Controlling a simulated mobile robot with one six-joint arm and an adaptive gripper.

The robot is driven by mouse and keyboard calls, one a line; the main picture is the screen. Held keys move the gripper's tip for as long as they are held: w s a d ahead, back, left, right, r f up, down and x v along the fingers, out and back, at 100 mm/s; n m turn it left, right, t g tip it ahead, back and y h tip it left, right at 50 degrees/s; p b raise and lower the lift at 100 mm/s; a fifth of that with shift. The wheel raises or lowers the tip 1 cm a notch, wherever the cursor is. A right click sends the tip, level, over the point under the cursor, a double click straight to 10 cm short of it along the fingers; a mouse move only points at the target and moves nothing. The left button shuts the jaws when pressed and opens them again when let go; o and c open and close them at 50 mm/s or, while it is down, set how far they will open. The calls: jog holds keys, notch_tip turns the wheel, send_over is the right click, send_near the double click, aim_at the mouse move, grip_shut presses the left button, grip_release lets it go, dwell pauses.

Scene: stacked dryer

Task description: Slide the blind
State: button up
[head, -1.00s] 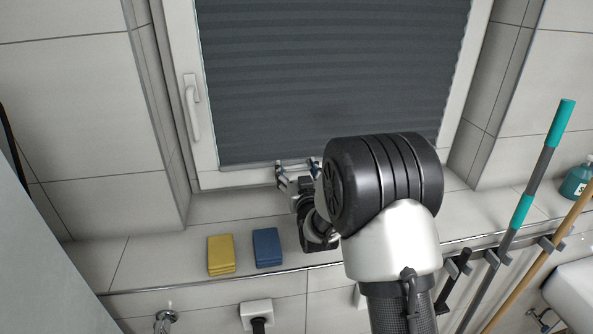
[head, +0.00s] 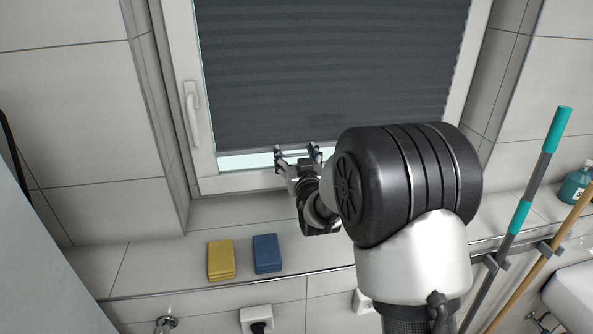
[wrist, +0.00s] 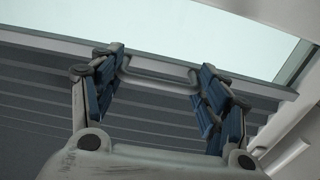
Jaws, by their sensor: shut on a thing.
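The dark grey pleated blind (head: 330,70) covers most of the window in the head view. A pale strip of glass (head: 243,161) shows below its bottom edge. In the wrist view the blind's bottom rail (wrist: 258,88) crosses the picture, with bright glass beyond it. A small grey handle (wrist: 158,82) on the rail lies between the blue finger pads. My gripper (head: 297,153) is shut on this handle at the middle of the blind's lower edge, with one finger at each end of it. My arm hides the lower right of the blind in the head view.
A yellow sponge stack (head: 221,260) and a blue one (head: 267,253) lie on the tiled ledge (head: 150,265) below the window. The window handle (head: 192,112) is on the frame's left side. Long-handled tools (head: 530,185) and a teal bottle (head: 575,184) are at the right.

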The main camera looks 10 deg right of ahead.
notch_tip(320, 180, up, 30)
jog(key=p, duration=0.6)
jog(key=shift+a+f, duration=0.1)
jog(key=shift+f, duration=0.15)
